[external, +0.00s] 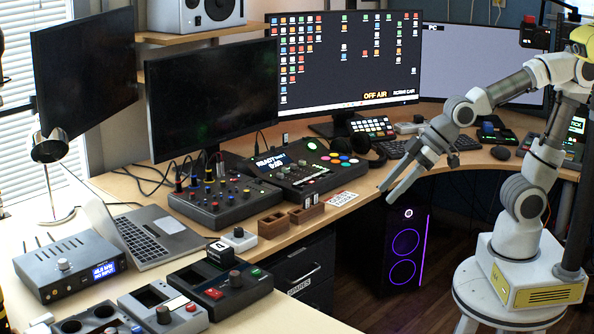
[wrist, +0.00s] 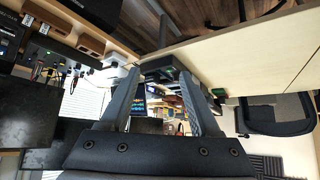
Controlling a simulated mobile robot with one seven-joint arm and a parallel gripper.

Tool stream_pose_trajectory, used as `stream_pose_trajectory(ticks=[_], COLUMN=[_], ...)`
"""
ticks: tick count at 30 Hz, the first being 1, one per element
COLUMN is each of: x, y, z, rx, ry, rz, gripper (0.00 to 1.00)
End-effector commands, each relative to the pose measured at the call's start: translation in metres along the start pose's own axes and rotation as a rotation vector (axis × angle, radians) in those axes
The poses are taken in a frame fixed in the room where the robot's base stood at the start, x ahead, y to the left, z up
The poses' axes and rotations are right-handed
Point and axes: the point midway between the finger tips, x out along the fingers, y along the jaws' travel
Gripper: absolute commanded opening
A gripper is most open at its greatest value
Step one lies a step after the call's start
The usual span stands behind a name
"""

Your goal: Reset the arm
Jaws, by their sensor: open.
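My gripper (external: 391,188) is in the middle of the external view, at the end of my bent arm. It hangs in the air past the desk's inner edge, pointing down and left. Its two fingers are apart and nothing shows between them. In the wrist view my gripper (wrist: 160,82) shows both fingers spread, with a tilted view of the desk and room beyond. My arm rises from a base on a round white stand at the right.
A corner desk (external: 262,268) carries a laptop (external: 150,238), a mixer (external: 222,202), a control console (external: 300,170) and several small devices. Monitors (external: 345,62) stand behind. A computer tower (external: 406,245) stands under the desk, below my gripper. Open floor lies before my stand.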

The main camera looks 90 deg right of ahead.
Motion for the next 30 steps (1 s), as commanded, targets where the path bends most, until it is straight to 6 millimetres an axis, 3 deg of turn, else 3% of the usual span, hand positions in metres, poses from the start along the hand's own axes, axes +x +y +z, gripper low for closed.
stream_pose_trajectory(ticks=[3,11,30], x=[-0.034,-0.088,-0.211], y=[0.011,0.026,0.027], z=[0.03,0.096,-0.008], rx=[0.026,0.087,0.088], ry=[-0.068,-0.213,-0.228], rz=[0.02,0.051,0.051], gripper=[0.63,0.63,0.63])
